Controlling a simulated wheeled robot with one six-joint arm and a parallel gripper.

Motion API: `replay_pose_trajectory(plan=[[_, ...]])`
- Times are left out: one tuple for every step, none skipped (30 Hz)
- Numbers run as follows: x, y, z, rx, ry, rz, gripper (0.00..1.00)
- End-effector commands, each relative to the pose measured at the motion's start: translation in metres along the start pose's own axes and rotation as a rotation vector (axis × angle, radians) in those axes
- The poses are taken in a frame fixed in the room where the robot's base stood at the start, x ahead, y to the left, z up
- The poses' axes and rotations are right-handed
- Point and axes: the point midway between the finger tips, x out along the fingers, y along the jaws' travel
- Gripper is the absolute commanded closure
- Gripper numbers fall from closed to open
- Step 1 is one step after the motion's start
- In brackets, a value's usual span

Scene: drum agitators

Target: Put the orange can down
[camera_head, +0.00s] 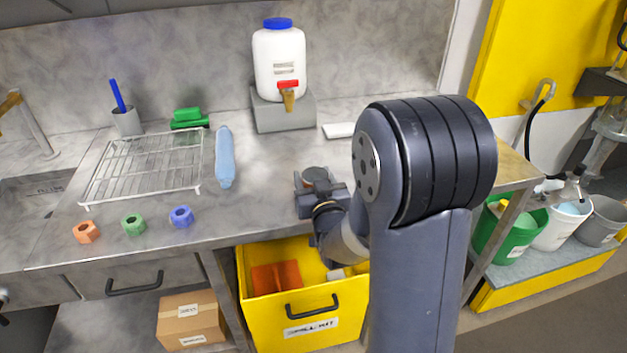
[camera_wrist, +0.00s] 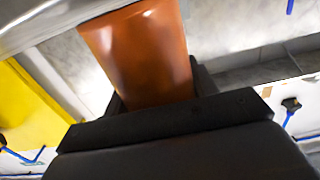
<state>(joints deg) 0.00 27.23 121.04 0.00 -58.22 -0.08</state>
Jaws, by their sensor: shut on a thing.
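The orange can (camera_wrist: 140,55) fills the upper middle of the wrist view, a glossy orange-brown cylinder. My gripper (camera_wrist: 155,100) is shut on it, and the dark jaws hide its lower part. In the head view my gripper (camera_head: 318,190) is at the front edge of the grey worktop (camera_head: 255,200), right of the middle. I cannot tell whether the can touches the worktop.
A wire rack (camera_head: 145,165), a blue bottle (camera_head: 224,157) and three coloured nuts (camera_head: 133,224) are on the left. A white jug (camera_head: 279,65) stands on a grey block behind. An open yellow drawer (camera_head: 300,322) is below my gripper. Worktop left of my gripper is clear.

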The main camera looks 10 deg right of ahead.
Motion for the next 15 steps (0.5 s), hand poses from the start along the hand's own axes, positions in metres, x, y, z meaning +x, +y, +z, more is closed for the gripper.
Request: replay_pose_trajectory(plan=[[-0.0001, 0.0000, 0.0037, 0.000, -0.001, 0.000, 0.70], [-0.0001, 0.0000, 0.0046, 0.000, -0.001, 0.000, 0.70], [-0.0002, 0.0000, 0.0052, 0.000, 0.000, 0.000, 0.70], [-0.0002, 0.0000, 0.0053, 0.000, 0.001, 0.000, 0.70], [-0.0002, 0.0000, 0.0052, 0.000, 0.001, 0.000, 0.70], [-0.0002, 0.0000, 0.0051, 0.000, 0.002, 0.000, 0.70], [-0.0002, 0.0000, 0.0050, 0.000, 0.002, 0.000, 0.70], [-0.0002, 0.0000, 0.0050, 0.000, 0.002, 0.000, 0.70], [-0.0002, 0.0000, 0.0050, 0.000, 0.001, 0.000, 0.70], [-0.0002, 0.0000, 0.0050, 0.000, 0.001, 0.000, 0.70], [-0.0002, 0.0000, 0.0054, 0.000, 0.001, 0.000, 0.70], [-0.0002, 0.0000, 0.0064, 0.000, 0.001, 0.000, 0.70], [-0.0002, 0.0000, 0.0073, 0.000, 0.001, 0.000, 0.70], [-0.0002, 0.0000, 0.0081, 0.000, 0.002, 0.000, 0.70], [-0.0002, 0.0000, 0.0089, 0.000, 0.001, 0.000, 0.70]])
